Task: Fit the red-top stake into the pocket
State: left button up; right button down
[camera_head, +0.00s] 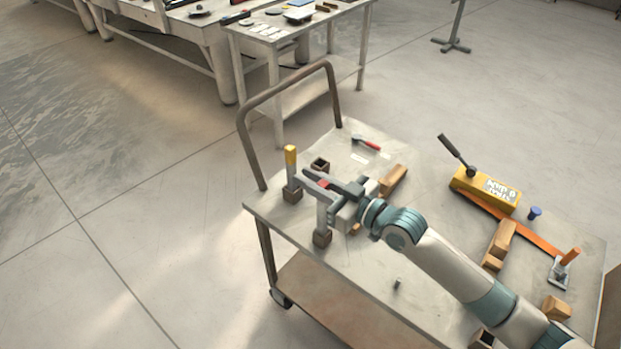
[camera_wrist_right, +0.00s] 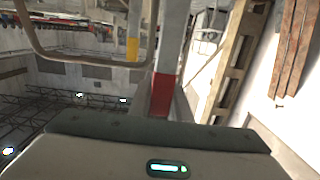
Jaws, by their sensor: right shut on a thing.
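The red-top stake (camera_head: 322,212) is a grey post with a red upper end, standing roughly upright in the head view. My right gripper (camera_head: 322,184) is shut on it near the red top. The stake's lower end meets a dark square pocket (camera_head: 322,239) at the cart's near left edge; I cannot tell whether it is inside or just above. In the right wrist view the stake's red band (camera_wrist_right: 161,96) shows close to the gripper body. A yellow-top stake (camera_head: 290,160) stands in another pocket (camera_head: 292,194), and an empty pocket (camera_head: 320,164) is behind. My left gripper is not in view.
The cart top (camera_head: 345,275) carries wooden blocks (camera_head: 393,180), a red-handled tool (camera_head: 366,142), a yellow box with a lever (camera_head: 485,188), an orange strap (camera_head: 530,238) and a small grey cylinder (camera_head: 397,283). The cart's handle (camera_head: 290,88) rises behind the pockets.

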jog(key=shift+r, duration=0.1)
dwell(0.5)
jog(key=shift+s+d+b, duration=0.1)
jog(key=shift+s+b, duration=0.1)
jog(key=shift+b, duration=0.15)
jog(key=shift+s, duration=0.1)
dwell(0.9)
jog(key=shift+f, duration=0.35)
jog(key=shift+s+d+f+b, duration=0.15)
jog(key=shift+f+b, duration=0.15)
jog(key=shift+b, duration=0.2)
